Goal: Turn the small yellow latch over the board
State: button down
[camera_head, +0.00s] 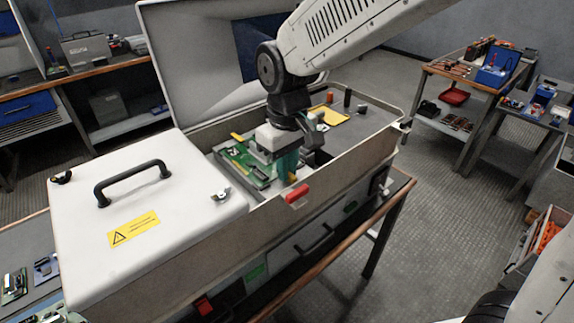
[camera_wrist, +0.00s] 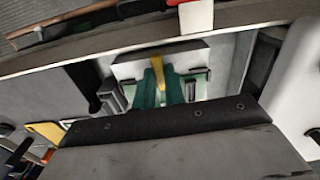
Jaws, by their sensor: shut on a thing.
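My gripper (camera_head: 288,172) points down into the open half of the grey cabinet, its teal fingers beside the green board (camera_head: 248,172). In the wrist view the teal fingers (camera_wrist: 160,88) are closed around a small yellow latch (camera_wrist: 158,66), which shows between them. The latch's yellow end also shows low by the fingertips in the head view (camera_head: 292,178). The board is partly hidden by the gripper; only green slivers of it show in the wrist view. A second yellow strip (camera_head: 237,137) lies at the board's far left edge.
The cabinet's front wall (camera_head: 325,184) with a red tab (camera_head: 297,193) stands close to my gripper. A closed white cover (camera_head: 140,205) with a black handle is at left. The raised lid (camera_head: 195,75) stands behind. A yellow plate (camera_head: 328,116) and black posts are at right.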

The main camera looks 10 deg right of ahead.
jog(key=c, duration=1.5)
grip_release()
jog(key=shift+o, duration=0.2)
notch_tip(320, 180, up, 8)
jog(key=shift+f, duration=0.1)
